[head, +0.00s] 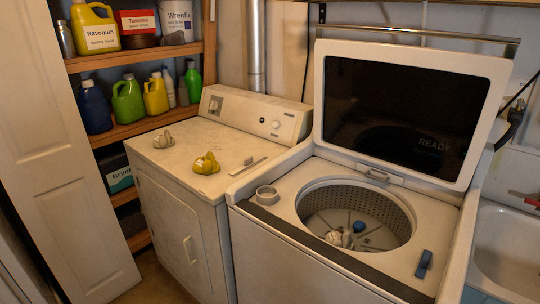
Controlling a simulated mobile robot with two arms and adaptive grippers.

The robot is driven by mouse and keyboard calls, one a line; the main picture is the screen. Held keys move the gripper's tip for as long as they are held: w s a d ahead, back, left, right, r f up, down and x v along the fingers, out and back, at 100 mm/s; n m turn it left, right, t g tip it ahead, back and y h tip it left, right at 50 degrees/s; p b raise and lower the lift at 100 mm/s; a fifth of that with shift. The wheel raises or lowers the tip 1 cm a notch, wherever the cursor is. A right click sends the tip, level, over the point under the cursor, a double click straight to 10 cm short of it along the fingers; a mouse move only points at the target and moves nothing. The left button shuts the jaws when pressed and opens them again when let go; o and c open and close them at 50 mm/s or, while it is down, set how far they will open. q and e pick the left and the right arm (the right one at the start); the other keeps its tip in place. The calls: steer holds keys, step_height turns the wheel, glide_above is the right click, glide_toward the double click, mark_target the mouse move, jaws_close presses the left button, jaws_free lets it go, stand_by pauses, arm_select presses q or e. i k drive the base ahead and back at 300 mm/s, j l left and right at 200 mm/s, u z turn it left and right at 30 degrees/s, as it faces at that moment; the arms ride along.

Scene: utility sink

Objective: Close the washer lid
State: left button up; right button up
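The washer lid (411,106) stands raised at the back of the top-loading washer (300,262), tilted slightly back. It has a pale frame and a dark panel with the word READY. A small latch or handle piece (377,175) is at its lower edge. The round drum opening (356,214) is uncovered, with a perforated tub and some small items inside. Neither of my grippers shows in the head view.
A dryer (180,220) with a yellow item (206,164) on top stands left of the washer. A blue object (424,264) lies on the washer's front right deck. Shelves with bottles (128,100) are at left. A white sink (507,250) is at right.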

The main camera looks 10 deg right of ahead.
mark_target(428, 114)
steer(key=l+z, duration=0.25)
steer(key=l, duration=0.45)
steer(key=i+l+z, duration=0.2)
steer(key=l, duration=0.45)
steer(key=k, duration=0.1)
